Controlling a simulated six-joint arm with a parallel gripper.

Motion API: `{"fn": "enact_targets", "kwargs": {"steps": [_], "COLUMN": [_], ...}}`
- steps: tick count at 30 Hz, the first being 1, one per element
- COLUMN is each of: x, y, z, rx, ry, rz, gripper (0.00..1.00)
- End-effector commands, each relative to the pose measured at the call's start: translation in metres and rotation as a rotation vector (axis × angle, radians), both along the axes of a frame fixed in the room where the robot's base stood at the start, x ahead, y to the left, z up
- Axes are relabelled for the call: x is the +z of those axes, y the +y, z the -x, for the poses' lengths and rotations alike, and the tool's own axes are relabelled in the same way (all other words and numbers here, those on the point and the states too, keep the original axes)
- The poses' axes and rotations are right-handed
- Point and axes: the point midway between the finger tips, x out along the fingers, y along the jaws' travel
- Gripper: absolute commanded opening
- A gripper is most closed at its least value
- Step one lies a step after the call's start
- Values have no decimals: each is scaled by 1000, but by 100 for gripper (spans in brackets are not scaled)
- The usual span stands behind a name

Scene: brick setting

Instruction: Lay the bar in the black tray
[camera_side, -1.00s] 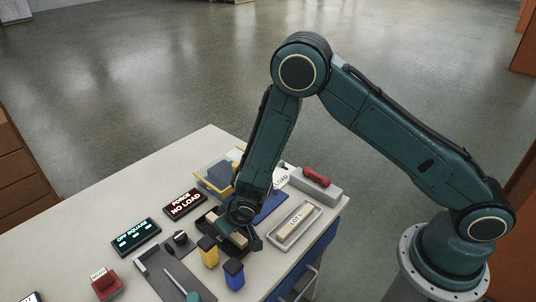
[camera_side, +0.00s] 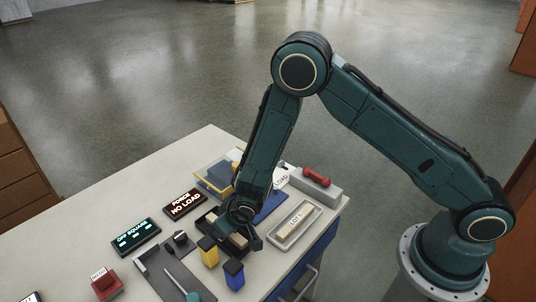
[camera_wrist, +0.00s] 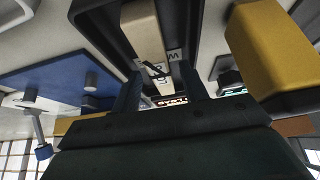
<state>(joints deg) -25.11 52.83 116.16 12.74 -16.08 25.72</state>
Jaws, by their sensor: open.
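The pale wooden bar (camera_wrist: 146,30) lies inside the black tray (camera_wrist: 187,28) in the wrist view, lengthwise between its dark walls. A label with dark marks shows near the bar's close end. My gripper (camera_wrist: 160,78) is open, with one finger on each side of that end; I cannot tell whether either finger touches the bar. In the side view my gripper (camera_side: 243,228) is low over the black tray (camera_side: 203,221), and hides much of it. Part of the bar (camera_side: 236,241) shows beneath the gripper.
A grey tray (camera_side: 312,212) marked LOT 5 holds another pale bar to the right. Display signs (camera_side: 185,204) stand left. A blue plate (camera_wrist: 60,75) lies beside the black tray.

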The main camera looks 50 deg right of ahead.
Motion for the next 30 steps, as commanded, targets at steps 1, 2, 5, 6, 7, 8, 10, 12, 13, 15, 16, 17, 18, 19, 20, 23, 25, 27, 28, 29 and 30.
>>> {"fn": "enact_targets", "kwargs": {"steps": [1, 2, 5, 6, 7, 8, 10, 12, 13, 15, 16, 17, 18, 19, 20, 23, 25, 27, 28, 29, 30], "x": [2, 4, 11, 14, 17, 20, 26, 34, 37, 45, 48, 52, 55, 59, 62, 72, 79, 85, 88, 90, 93], "y": [0, 0, 1, 1, 1, 1, 1, 1, 0, 0, 0, 0, 0, 1, 1, 1, 0, 0, 1, 1, 1], "z": [2, 2, 6, 8, 10, 11, 15, 19, 21, 25, 27, 29, 32, 33, 35, 41, 45, 49, 50, 51, 53], "rx": [1, 1, 1, 2, 2, 2, 2, 1, 1, 0, 0, 0, 1, 1, 1, 2, 1, 1, 2, 2, 1], "ry": [0, 0, -1, 0, 0, -1, -1, -2, -2, -2, -2, -2, -1, -2, -2, -2, -1, -1, -2, -2, -1], "rz": [0, 0, 0, 1, 1, 0, 0, 0, 0, -1, -1, -1, 0, 0, 0, -1, 0, 0, -1, -1, 0], "gripper": [44, 44, 44, 44, 44, 44, 44, 44, 44, 44, 44, 44, 44, 44, 44, 44, 44, 44, 44, 44, 44]}}
